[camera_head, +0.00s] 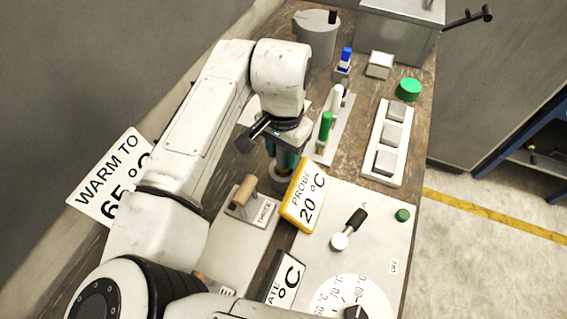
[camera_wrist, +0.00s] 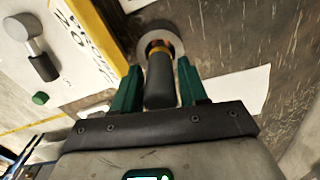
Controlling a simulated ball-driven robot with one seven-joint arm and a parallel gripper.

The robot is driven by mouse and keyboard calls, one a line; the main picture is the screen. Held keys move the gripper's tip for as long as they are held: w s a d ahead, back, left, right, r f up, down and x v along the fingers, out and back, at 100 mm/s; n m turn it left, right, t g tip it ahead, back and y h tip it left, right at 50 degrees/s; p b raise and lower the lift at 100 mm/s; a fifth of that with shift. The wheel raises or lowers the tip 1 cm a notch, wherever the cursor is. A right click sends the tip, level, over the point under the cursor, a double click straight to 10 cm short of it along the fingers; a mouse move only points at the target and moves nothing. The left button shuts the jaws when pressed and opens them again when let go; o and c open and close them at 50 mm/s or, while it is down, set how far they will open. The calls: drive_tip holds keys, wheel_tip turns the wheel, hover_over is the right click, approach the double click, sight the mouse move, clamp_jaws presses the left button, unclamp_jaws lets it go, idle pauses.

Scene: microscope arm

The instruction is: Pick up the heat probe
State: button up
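The heat probe appears to be the black handle (camera_wrist: 160,82) with an orange-yellow collar in the wrist view. It stands in a round grey holder (camera_wrist: 172,39), which also shows in the head view (camera_head: 281,183). My gripper (camera_head: 283,158) points down over the holder. In the wrist view its green fingers (camera_wrist: 160,65) are apart, one on each side of the handle. Narrow gaps show beside the handle, so the fingers do not look closed on it. The probe's lower end is hidden in the holder. In the head view my gripper mostly hides the handle.
A yellow-framed sign (camera_head: 304,195) reading "PROBE 20 °C" stands close right of the holder. A wooden-handled tool (camera_head: 243,192) rests on a plate to the left. A panel with a lever (camera_head: 349,228) and dial (camera_head: 352,298) lies in front. A green-capped tube (camera_head: 325,126) stands behind right.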

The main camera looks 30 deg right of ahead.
drive_tip(key=c, duration=0.7)
drive_tip(key=shift+c, duration=0.2)
